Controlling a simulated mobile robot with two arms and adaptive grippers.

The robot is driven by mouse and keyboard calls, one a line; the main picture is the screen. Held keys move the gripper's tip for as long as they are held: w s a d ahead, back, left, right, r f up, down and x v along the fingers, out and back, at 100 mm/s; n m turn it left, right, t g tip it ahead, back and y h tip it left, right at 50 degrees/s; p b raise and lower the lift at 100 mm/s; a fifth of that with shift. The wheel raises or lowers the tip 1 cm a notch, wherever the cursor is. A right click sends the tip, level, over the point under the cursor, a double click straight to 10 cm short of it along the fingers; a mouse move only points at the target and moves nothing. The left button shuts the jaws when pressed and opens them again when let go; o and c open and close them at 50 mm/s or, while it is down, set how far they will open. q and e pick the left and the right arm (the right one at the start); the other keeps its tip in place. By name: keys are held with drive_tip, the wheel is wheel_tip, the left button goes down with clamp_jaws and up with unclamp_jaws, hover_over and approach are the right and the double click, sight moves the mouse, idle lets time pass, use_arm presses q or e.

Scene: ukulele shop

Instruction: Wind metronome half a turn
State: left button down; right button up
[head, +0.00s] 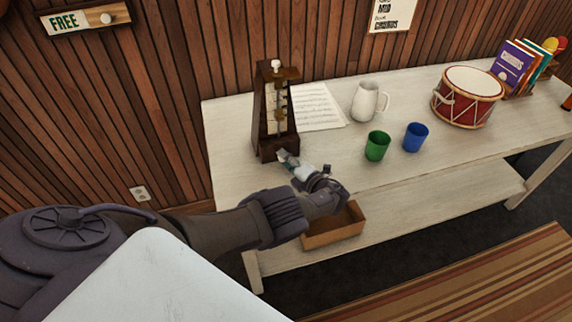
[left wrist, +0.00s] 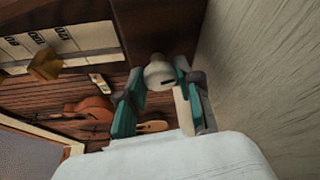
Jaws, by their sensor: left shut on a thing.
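The metronome (head: 264,128) stands upright at the left end of the table. It is a dark wooden case with a pale scale, a pendulum and a white knob on top. My left gripper (head: 287,157) is at the lower front of the metronome. In the left wrist view, the teal fingers of my left gripper (left wrist: 155,95) are shut on a pale, rounded winding key (left wrist: 159,74) that sticks out from the wooden case (left wrist: 150,30). The head view mostly hides the key behind the fingers. My right gripper is not in view.
The white table (head: 395,175) also holds a music sheet (head: 316,105), a white pitcher (head: 367,101), a green cup (head: 377,146), a blue cup (head: 415,137) and a red drum (head: 468,98). An open brown box (head: 335,232) sits below the tabletop, under my left arm.

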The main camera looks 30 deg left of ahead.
use_arm(q)
drive_tip(key=shift+f+m+y+b, duration=0.2)
drive_tip(key=shift+m+y+b, duration=0.3)
drive_tip(key=shift+m+b, duration=0.45)
drive_tip(key=shift+m, duration=0.25)
drive_tip(key=c, duration=1.1)
unclamp_jaws()
drive_tip(key=shift+o, duration=0.2)
drive_tip(key=shift+r, duration=0.1)
